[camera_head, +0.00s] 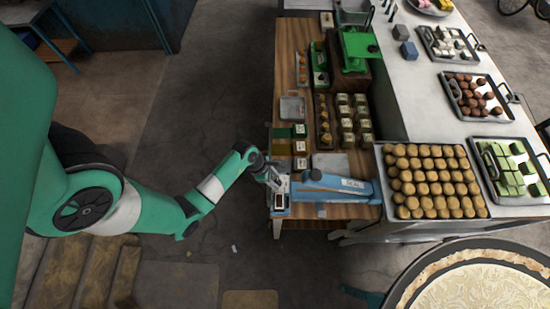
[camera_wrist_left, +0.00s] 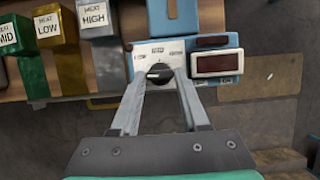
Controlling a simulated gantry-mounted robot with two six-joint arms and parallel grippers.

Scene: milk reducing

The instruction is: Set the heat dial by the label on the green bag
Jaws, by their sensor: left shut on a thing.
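The green bag (camera_wrist_left: 20,65) shows at the left edge of the left wrist view, with a white label reading MID above it. In the head view the green bag (camera_head: 280,132) lies at the left table edge. The black heat dial (camera_wrist_left: 158,73) sits on a white panel on the blue machine (camera_head: 335,187). Its pale pointer mark lies toward the left; the small panel lettering is hard to read. My left gripper (camera_head: 276,186) is shut on the dial, with one finger (camera_wrist_left: 159,75) on each side. My right gripper is not in view.
A red display (camera_wrist_left: 213,64) is right of the dial. A tray of round brown balls (camera_head: 486,178) stands further right. The floor left of the table is mostly clear.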

